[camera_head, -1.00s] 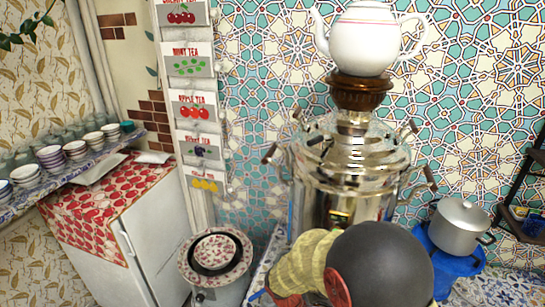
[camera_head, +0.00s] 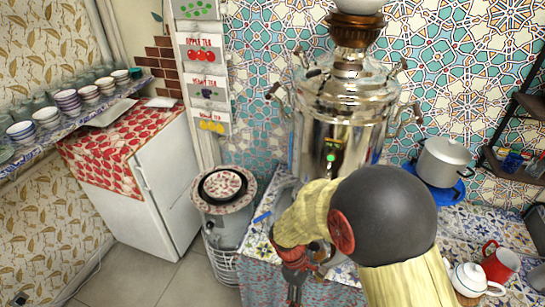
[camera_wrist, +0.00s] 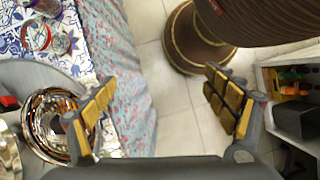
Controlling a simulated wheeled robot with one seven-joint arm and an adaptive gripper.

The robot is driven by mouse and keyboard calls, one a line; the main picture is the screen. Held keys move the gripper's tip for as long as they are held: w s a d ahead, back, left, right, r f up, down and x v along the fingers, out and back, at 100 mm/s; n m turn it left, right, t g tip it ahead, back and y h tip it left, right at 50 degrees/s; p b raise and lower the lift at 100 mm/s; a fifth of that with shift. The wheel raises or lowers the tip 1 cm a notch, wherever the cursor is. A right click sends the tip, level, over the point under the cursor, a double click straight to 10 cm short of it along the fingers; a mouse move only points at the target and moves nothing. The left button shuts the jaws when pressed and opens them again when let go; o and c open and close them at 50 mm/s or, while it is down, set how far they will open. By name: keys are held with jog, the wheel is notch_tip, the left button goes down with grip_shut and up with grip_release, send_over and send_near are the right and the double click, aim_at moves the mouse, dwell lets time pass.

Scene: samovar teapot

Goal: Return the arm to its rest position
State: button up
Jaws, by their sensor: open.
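My gripper is open and empty in the wrist view (camera_wrist: 160,110), with its yellow-padded fingers spread wide over the tiled floor beside the table's cloth edge. In the head view my arm (camera_head: 385,215) bends in front of the table and its lower end hangs at the table's front edge; the fingertips are not clear there. The silver samovar (camera_head: 340,125) stands upright on the tiled table (camera_head: 262,228), behind my arm. A white teapot (camera_head: 474,279) stands at the lower right. Another white pot on top of the samovar is cut off by the picture's upper edge.
A silver pot (camera_head: 443,162) sits on a blue burner, and a red mug (camera_head: 500,263) is near the teapot. A white fridge (camera_head: 165,190) and a shelf of cups (camera_head: 68,102) are at left. The wrist view shows a brown drum-like object (camera_wrist: 190,40) close beyond the right finger.

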jog(key=s+d+r+m+t+y+b, duration=0.1)
jog(key=s+d+r+m+t, duration=0.1)
jog(key=r, duration=0.8)
jog(key=s+d+r+m+t+y+b, duration=0.1)
jog(key=s+d+r+m+t, duration=0.2)
jog(key=r, duration=0.6)
jog(key=s+d+r+m+t+y+b, duration=0.1)
jog(key=s+d+r+m+t, duration=0.1)
jog(key=r+m, duration=0.4)
notch_tip(320, 180, up, 5)
jog(key=shift+s+d+f+m+t+y, duration=0.25)
jog(key=shift+s+t+y, duration=0.2)
jog(key=shift+s, duration=0.6)
